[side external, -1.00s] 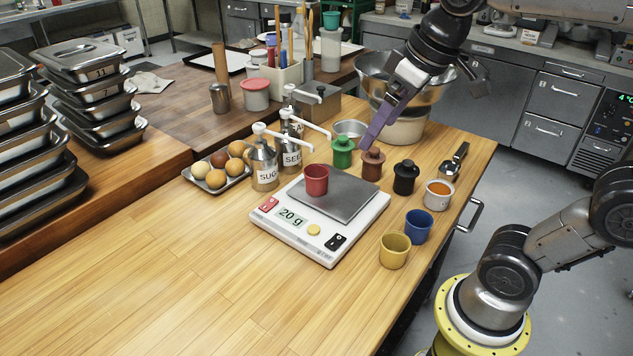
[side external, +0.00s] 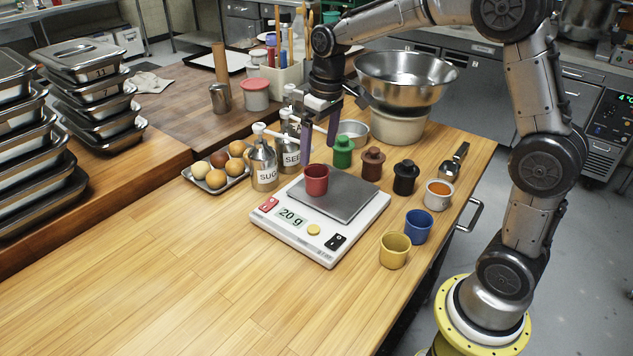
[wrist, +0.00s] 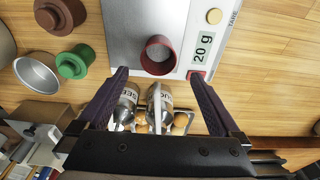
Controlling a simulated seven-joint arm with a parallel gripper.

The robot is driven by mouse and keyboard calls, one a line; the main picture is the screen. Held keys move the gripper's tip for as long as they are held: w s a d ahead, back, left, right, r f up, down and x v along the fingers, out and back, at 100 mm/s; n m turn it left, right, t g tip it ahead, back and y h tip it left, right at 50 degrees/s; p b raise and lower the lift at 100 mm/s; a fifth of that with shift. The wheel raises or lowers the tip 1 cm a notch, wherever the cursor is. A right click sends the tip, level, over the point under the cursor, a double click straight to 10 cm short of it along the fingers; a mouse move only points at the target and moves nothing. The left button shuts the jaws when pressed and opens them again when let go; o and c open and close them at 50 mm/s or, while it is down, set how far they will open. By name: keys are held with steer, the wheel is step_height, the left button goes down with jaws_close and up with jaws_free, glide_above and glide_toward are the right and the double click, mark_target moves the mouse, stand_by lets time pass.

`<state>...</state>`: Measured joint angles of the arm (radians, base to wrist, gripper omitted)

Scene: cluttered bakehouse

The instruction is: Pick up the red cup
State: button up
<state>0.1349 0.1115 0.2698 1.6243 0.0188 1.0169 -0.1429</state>
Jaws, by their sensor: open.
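The red cup (side external: 316,182) stands upright on the grey platform of the white kitchen scale (side external: 286,237), which reads 20 g. In the wrist view the red cup (wrist: 158,55) is seen from above, just beyond the fingertips and roughly centred between them. My gripper (side external: 318,160) points down with its purple fingers spread, above and slightly behind the cup in the side view. It is open and empty, and the fingers (wrist: 158,75) do not appear to touch the cup.
Green (side external: 342,153), brown (side external: 372,165) and black (side external: 405,178) knobbed pieces stand right of the scale, with blue (side external: 418,227) and yellow (side external: 394,250) cups. Sugar (side external: 263,168) and seed (side external: 290,152) dispensers stand close behind the scale. The front left table is clear.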

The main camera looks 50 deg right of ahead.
mark_target(317, 170)
steer(key=shift+w+d+f, duration=0.1)
steer(key=shift+w+f, duration=0.1)
steer(key=shift+f, duration=1.75)
steer(key=shift+w+f, duration=0.2)
steer(key=shift+f, duration=1.75)
steer(key=c, duration=1.5)
steer(key=shift+r, duration=0.1)
steer(key=shift+r, duration=0.1)
